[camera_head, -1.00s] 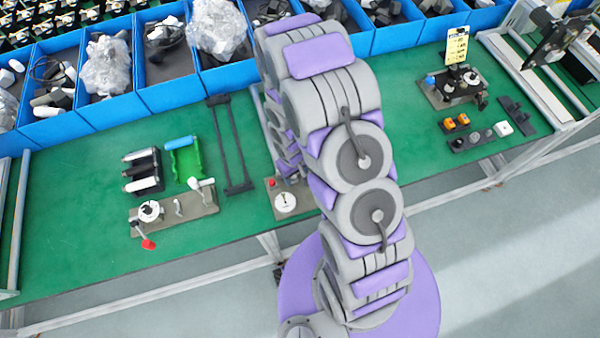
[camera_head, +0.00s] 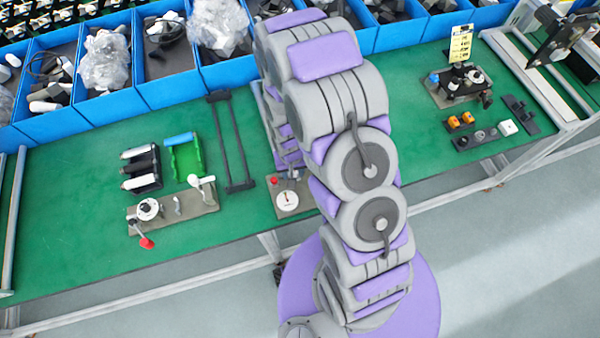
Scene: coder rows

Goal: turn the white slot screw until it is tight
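A round white disc (camera_head: 287,200) sits on a small plate at the front edge of the green table, just left of my arm. It may be the white slot screw, but a slot is too small to make out. A red knob (camera_head: 274,181) is beside it on the same plate. My arm reaches over the table, and its far end comes down right behind the disc. My gripper is hidden or too small to make out there, so its fingers and any contact with the disc do not show.
Left of the plate lie a fixture with a white dial (camera_head: 148,209) and red-tipped lever, a green frame (camera_head: 186,158) and a black rack (camera_head: 231,145). Blue bins (camera_head: 110,105) line the back. Another fixture (camera_head: 459,86) stands at right. The front left table is clear.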

